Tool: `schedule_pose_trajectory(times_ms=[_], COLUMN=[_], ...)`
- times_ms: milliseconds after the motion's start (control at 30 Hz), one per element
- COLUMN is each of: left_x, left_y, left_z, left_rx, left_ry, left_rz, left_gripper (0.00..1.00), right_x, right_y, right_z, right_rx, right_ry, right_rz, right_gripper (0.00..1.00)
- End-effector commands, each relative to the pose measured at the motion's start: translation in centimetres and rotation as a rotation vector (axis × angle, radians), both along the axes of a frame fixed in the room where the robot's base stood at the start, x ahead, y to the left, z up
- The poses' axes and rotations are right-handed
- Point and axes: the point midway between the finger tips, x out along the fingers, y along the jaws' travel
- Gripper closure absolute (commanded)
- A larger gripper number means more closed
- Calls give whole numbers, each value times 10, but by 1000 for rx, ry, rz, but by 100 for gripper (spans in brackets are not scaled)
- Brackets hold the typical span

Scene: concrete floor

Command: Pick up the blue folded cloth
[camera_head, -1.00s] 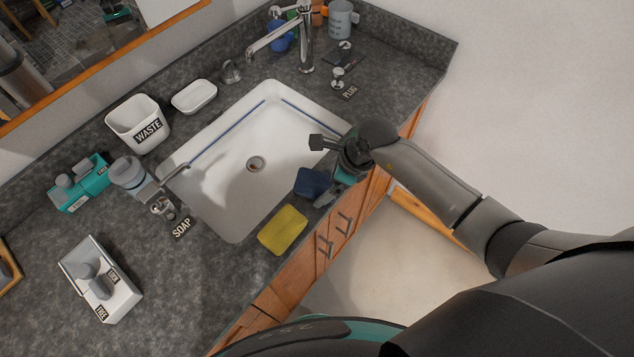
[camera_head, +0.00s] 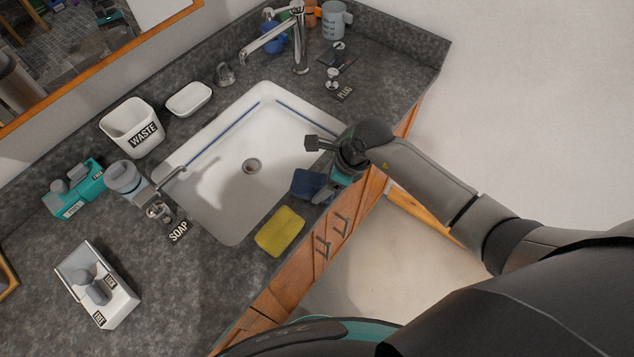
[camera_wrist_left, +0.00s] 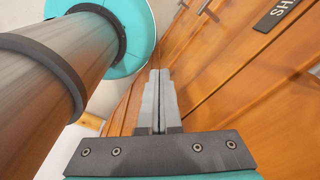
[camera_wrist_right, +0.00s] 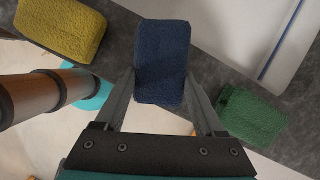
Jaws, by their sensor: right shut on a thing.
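The blue folded cloth (camera_wrist_right: 162,62) sits between the fingers of my right gripper (camera_wrist_right: 163,98) in the right wrist view. The gripper is shut on it. In the head view the blue cloth (camera_head: 308,184) shows at the front rim of the sink, with my right gripper (camera_head: 328,190) over its right side. My left gripper (camera_wrist_left: 159,100) shows in the left wrist view with its fingers together and nothing between them, in front of wooden cabinet fronts. It is not seen in the head view.
A yellow cloth (camera_head: 280,231) lies on the counter left of the blue one. A green cloth (camera_wrist_right: 252,117) lies close to the right finger in the right wrist view. The white sink (camera_head: 222,190) is empty. A soap dispenser (camera_head: 126,180) and waste bin (camera_head: 131,128) stand left.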

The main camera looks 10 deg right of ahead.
Motion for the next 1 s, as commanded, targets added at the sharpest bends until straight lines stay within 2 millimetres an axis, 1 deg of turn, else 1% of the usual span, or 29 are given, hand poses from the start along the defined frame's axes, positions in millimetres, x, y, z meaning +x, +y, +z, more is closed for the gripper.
schedule_pose_trajectory(times_ms=[167,267,367,467,700,800,900,1000], left_x=[0,0,0,0,0,0,0,0], left_y=[0,0,0,0,0,-1,-1,0], left_z=[1,2,4,5,6,5,4,4], left_rx=[0,0,-1,-1,-1,-1,-1,-1], left_ry=[0,0,0,0,0,0,0,0], left_rz=[0,-1,-1,-1,-1,-1,-1,-1], left_gripper=[100,100,100,100,100,100,100,100], right_x=[1,1,1,2,2,1,1,1], right_y=[0,-1,-1,-1,-1,-1,0,0], right_z=[5,14,27,49,120,146,167,183], right_rx=[0,-1,-2,-1,-3,-2,0,-1], right_ry=[-1,-4,-5,-6,-10,-7,-6,-4], right_rz=[0,1,2,3,4,2,2,2], right_gripper=[92,92,92,92,92,92,92,92])
